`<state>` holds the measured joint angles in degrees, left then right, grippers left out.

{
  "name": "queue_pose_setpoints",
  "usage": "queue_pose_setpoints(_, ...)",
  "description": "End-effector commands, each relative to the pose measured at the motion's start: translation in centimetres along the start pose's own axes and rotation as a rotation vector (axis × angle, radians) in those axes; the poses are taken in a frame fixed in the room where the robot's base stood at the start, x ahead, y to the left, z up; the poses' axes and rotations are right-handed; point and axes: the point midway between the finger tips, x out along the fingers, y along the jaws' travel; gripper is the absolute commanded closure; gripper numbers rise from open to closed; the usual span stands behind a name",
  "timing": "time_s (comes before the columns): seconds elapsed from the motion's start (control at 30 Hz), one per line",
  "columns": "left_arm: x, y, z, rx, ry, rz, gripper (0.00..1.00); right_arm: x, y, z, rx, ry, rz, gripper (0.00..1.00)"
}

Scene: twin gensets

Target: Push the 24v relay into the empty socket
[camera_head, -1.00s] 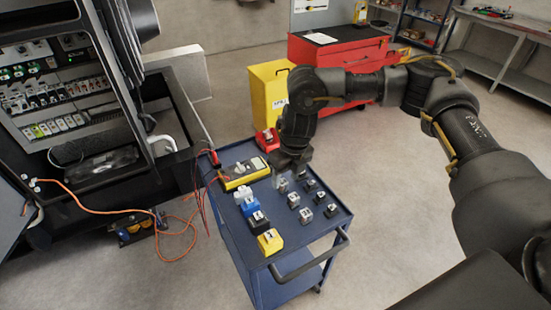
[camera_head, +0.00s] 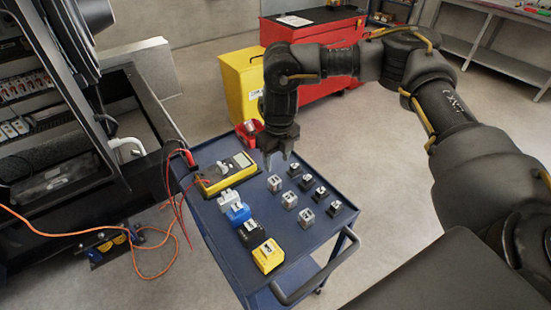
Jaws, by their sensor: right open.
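My right gripper (camera_head: 278,164) points down over the far part of the blue cart top (camera_head: 225,228). Its two fingers are apart and nothing shows between them. Just below the fingertips stands a grey relay-like block (camera_head: 274,183), with two similar grey blocks (camera_head: 290,200) (camera_head: 306,217) in line toward the near edge. A darker row of small blocks (camera_head: 308,182) stands to their right. I cannot read which one is the 24v relay. The open cabinet at left holds rows of modules (camera_head: 15,128); I cannot make out the empty socket. My left gripper is out of view.
A yellow multimeter (camera_head: 225,172) lies on the cart, with a white, a blue (camera_head: 237,212), a black and a yellow block (camera_head: 267,255) before it. Orange cable (camera_head: 60,232) lies on the floor. A yellow cabinet (camera_head: 240,85) and red chest stand behind.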

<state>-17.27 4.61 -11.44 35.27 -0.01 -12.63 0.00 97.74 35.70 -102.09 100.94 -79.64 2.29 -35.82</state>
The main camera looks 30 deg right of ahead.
Motion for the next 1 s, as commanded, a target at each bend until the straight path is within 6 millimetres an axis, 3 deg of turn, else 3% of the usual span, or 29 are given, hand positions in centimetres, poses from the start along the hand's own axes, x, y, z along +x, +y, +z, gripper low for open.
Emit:
queue_pose_setpoints(0.27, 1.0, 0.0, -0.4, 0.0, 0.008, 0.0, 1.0, 1.3, 0.3, 0.2, -0.007, 0.001, 0.0, 0.51)
queue_pose_setpoints(0.7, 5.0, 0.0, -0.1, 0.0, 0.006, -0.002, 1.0, 6.4, 0.1, 0.0, -0.002, 0.001, 0.0, 0.51)
queue_pose_setpoints(1.0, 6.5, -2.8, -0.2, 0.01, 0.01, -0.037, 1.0, 9.5, 0.1, 0.0, -0.001, 0.001, 0.0, 0.51)
